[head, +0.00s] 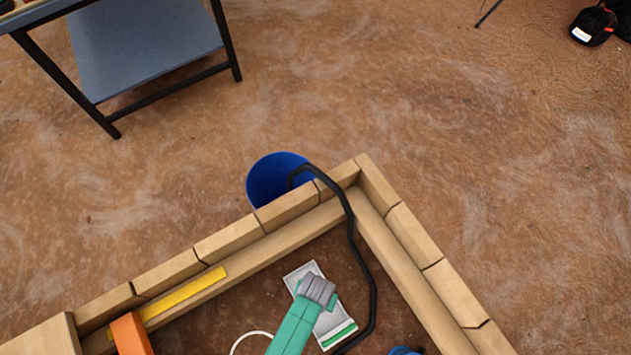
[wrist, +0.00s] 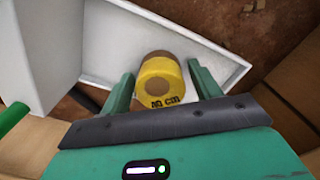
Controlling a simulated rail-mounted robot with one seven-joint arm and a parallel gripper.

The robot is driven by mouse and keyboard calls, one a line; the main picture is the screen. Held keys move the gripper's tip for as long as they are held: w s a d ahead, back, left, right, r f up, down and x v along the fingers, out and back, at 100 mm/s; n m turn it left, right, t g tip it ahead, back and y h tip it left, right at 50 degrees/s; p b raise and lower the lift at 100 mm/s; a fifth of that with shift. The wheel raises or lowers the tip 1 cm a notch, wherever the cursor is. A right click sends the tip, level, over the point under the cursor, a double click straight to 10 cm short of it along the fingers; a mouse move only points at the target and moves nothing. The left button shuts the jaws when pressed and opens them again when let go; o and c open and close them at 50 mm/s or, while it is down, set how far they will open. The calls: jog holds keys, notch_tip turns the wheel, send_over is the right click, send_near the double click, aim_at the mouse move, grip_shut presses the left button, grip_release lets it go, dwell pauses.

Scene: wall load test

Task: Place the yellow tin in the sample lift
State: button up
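The yellow tin (wrist: 160,82), with a brown top and dark lettering on its side, shows in the wrist view between the two green fingers of my gripper (wrist: 159,72). The fingers stand apart on either side of it, with a small gap visible at the right finger. The tin is over or in a shallow white tray (wrist: 228,70); whether it rests on the floor of it is hard to tell. In the head view the white tray (head: 299,272) lies under my teal arm, and the tin is hidden. I cannot tell whether this tray is the sample lift.
A timber wall (head: 228,240) forms a corner around the tray. A black hose (head: 368,280) runs from a blue bucket (head: 272,180) over the wall. A yellow strip (head: 180,298) and an orange block (head: 131,334) sit at the left. A table (head: 145,45) stands farther off.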

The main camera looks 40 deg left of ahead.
notch_tip(320, 180, up, 12)
jog(key=p, duration=0.6)
jog(key=shift+r, duration=0.2)
